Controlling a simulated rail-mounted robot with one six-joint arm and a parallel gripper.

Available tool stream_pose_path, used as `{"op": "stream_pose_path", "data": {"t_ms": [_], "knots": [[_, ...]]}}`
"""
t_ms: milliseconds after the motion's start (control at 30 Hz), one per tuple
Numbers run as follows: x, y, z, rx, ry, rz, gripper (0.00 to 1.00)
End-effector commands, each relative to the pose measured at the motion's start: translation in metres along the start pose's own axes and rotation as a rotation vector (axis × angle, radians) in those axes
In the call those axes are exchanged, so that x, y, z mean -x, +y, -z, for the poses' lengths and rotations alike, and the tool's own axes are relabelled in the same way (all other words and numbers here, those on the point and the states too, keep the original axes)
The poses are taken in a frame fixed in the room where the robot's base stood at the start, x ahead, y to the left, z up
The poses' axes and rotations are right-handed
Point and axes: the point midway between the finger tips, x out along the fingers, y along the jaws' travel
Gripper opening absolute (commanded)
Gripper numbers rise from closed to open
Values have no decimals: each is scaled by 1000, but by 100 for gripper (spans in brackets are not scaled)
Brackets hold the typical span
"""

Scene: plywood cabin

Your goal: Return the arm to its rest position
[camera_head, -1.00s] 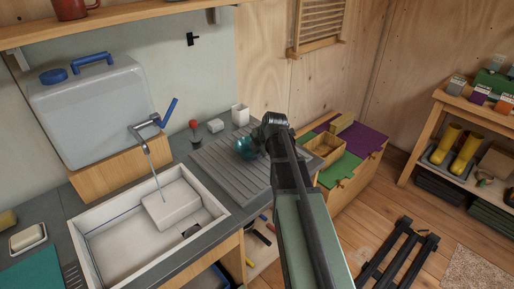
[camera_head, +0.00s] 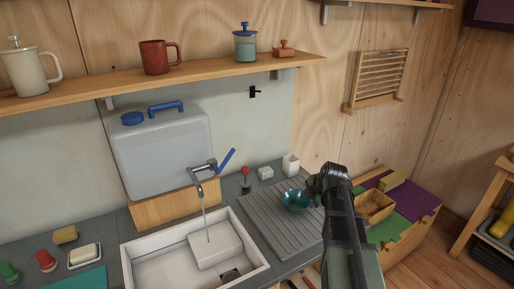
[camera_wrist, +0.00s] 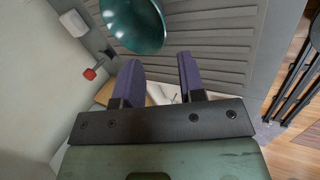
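My gripper (camera_wrist: 158,64) is open and empty in the wrist view, its two dark fingers spread apart. A shiny teal bowl (camera_wrist: 134,22) lies beyond the fingertips in that view, apart from them. In the head view the teal bowl (camera_head: 295,200) sits on the grey ribbed draining board (camera_head: 262,222). My arm reaches up from the bottom edge, its end just right of the bowl. The fingers are hidden in the head view.
A white sink (camera_head: 137,258) with a tap (camera_head: 203,168) is left of the draining board. A white cup (camera_head: 291,165) and a red-topped item (camera_head: 245,178) stand behind the board. A wooden shelf (camera_head: 130,92) with mugs runs above. An open wooden box (camera_head: 375,207) is at right.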

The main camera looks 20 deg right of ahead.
Motion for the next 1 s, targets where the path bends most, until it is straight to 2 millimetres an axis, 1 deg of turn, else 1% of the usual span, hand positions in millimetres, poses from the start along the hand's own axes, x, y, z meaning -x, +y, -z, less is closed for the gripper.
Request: {"op": "stream_pose_path", "data": {"t_ms": [67, 133, 167, 200, 267, 300, 367, 400, 467, 500, 533, 567, 600, 667, 700, 733, 800, 833, 1000], "knots": [[0, -2, 1, -101, 4, 9, 37], [1, -8, 2, -292, 5, 39, 37], [2, -13, 4, -399, 2, 59, 37], [5, -23, 8, -560, -10, 93, 37], [10, -40, 19, -816, -39, 148, 37], [12, -51, 32, -976, -66, 185, 37], [17, -65, 54, -1191, -118, 235, 37], [20, -75, 70, -1318, -160, 264, 37], [26, -90, 95, -1490, -232, 299, 37], [30, -100, 113, -1588, -282, 316, 37], [33, -108, 128, -1650, -323, 325, 37], [37, -116, 143, -1702, -362, 332, 37], [42, -126, 164, -1734, -405, 338, 37], [46, -135, 188, -1696, -425, 345, 37], [47, -137, 201, -1662, -420, 347, 37], [47, -137, 208, -1643, -415, 349, 37], [46, -135, 220, -1614, -407, 354, 37], [45, -134, 222, -1608, -405, 355, 37], [45, -134, 224, -1604, -402, 355, 37]]}}
